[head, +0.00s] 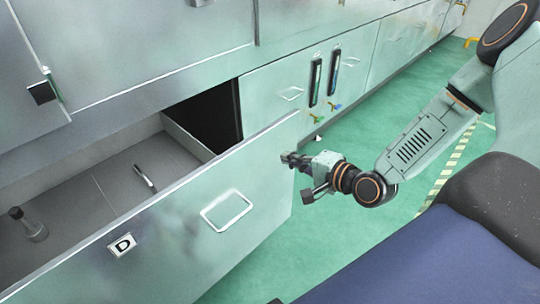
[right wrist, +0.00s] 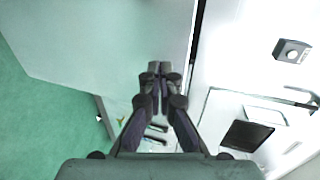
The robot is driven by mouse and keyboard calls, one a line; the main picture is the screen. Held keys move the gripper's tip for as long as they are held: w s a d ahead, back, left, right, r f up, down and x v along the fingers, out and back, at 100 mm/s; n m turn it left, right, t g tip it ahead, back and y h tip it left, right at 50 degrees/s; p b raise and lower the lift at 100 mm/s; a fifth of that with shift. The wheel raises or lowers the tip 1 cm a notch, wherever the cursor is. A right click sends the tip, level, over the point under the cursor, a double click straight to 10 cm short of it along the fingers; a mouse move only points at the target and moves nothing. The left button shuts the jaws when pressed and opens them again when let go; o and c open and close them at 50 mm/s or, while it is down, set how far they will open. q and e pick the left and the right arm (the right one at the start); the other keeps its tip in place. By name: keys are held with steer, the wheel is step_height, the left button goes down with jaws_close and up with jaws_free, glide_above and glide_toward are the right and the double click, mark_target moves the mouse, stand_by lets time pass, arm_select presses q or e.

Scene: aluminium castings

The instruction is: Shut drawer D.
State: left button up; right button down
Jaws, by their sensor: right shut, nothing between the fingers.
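Drawer D stands pulled out of the pale metal cabinet. The open top shows a grey inside. My right gripper (head: 286,157) is at the panel's upper right end, its shut fingers pointing left toward it. Whether they touch it I cannot tell. In the right wrist view, the shut fingertips (right wrist: 158,68) lie in front of a pale panel, just left of a dark edge. My left gripper is not in view.
Inside the drawer are a small upright cylinder (head: 30,225) and a thin rod (head: 145,177). The cabinet front (head: 275,90) continues to the right with slim dark-framed gauges (head: 316,82). Green floor (head: 385,225) is open right of the drawer.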

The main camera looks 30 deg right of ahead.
mark_target(261, 146)
steer(key=b+x, duration=0.1)
steer(key=x, duration=0.1)
steer(key=b+x, duration=0.1)
steer(key=x, duration=0.1)
steer(key=b+x, duration=0.1)
steer(key=x, duration=0.1)
steer(key=shift+w+a+r, duration=0.1)
steer(key=shift+r, duration=0.15)
steer(key=shift+w+a+b, duration=0.15)
steer(key=shift+w+b, duration=0.3)
steer(key=shift+w, duration=0.25)
steer(key=shift+r, duration=0.1)
steer(key=shift+w, duration=0.15)
